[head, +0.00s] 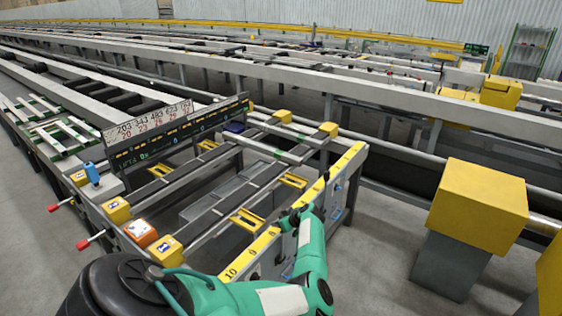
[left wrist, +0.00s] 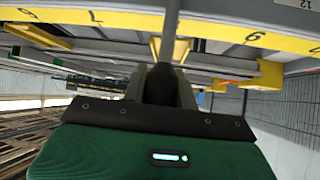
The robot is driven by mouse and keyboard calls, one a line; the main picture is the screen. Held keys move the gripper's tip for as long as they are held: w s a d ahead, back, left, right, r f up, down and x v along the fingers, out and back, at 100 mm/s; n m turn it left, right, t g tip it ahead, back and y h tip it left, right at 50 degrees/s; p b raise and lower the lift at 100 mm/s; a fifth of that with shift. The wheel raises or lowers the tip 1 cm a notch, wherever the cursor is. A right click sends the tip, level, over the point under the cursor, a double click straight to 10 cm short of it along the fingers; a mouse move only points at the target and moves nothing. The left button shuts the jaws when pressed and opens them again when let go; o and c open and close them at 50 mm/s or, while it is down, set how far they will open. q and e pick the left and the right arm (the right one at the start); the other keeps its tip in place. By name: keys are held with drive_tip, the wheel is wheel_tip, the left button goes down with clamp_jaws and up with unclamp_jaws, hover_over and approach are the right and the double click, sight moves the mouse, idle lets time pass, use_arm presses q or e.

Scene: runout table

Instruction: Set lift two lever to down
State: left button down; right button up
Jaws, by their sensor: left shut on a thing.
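My left gripper (head: 291,217) is at the near yellow-topped rail of the runout table, its arm reaching up from the bottom of the head view. In the left wrist view the gripper (left wrist: 163,75) is shut on a dark grey lever rod (left wrist: 170,30), which runs up past the yellow scale strip. The rod's far end is out of frame, and in the head view my arm hides it. No lift number is readable on it. Two red-knobbed levers (head: 83,246) stick out at the table's left end, away from the gripper. My right gripper is not in view.
The yellow scale rail (head: 248,258) runs close beside my arm. Blue fittings (head: 338,187) sit on the panel right of the gripper. A yellow box on a grey post (head: 478,207) stands at the right, with bare floor (head: 385,245) between.

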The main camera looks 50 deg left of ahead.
use_arm(q)
drive_tip(key=shift+a+r, duration=0.2)
drive_tip(key=c, duration=1.1)
unclamp_jaws()
drive_tip(key=shift+c, duration=0.2)
drive_tip(key=shift+o, duration=0.2)
drive_tip(key=shift+f, duration=0.15)
drive_tip(key=shift+d, duration=0.1)
drive_tip(key=b+v, duration=0.1)
drive_tip(key=v, duration=1.2)
drive_tip(key=shift+d+r, duration=0.3)
